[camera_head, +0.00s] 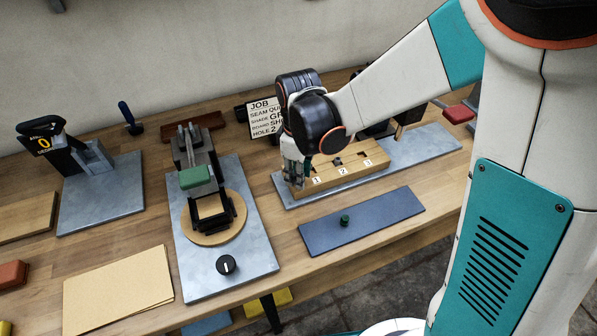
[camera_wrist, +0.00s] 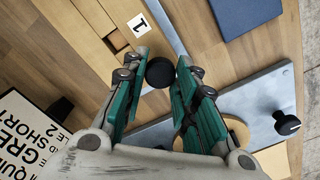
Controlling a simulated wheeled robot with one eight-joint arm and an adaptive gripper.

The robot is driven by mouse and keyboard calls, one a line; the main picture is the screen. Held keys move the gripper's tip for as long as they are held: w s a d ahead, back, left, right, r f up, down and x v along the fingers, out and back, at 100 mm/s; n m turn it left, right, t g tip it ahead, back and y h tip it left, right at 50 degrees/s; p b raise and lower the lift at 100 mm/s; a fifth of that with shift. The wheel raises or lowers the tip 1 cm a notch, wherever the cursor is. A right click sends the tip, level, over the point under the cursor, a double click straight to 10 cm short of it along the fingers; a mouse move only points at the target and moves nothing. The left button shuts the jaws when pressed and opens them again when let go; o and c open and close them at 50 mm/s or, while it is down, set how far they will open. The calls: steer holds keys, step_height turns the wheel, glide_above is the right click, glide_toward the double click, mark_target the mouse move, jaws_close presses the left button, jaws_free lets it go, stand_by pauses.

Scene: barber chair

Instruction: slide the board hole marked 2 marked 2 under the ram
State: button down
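The wooden board (camera_head: 369,156), with white labels 1, 2 and 3 along its front, lies on a grey plate. The hole marked 2 (camera_head: 338,162) is near its middle, clear of my gripper. My gripper (camera_head: 296,183) is low at the board's left end, past label 1. In the wrist view, my gripper (camera_wrist: 163,62) has its teal fingers on either side of a round black knob (camera_wrist: 160,73). I cannot tell whether they press on it. Label 1 (camera_wrist: 138,25) is just beyond the fingertips. The ram is not clearly visible; my arm hides part of the area behind the board.
A job card (camera_head: 264,118) stands behind the board. A dark blue mat (camera_head: 385,212) with a green knob lies in front. A grey-based device (camera_head: 255,249) with a green block and black dial stands left. The grey plate (camera_head: 425,143) has bare room right of the board.

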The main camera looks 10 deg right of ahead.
glide_above(364, 163)
steer(key=shift+d, duration=0.1)
stand_by(0.6)
steer(key=c, duration=1.3)
jaws_free()
step_height(364, 163, up, 12)
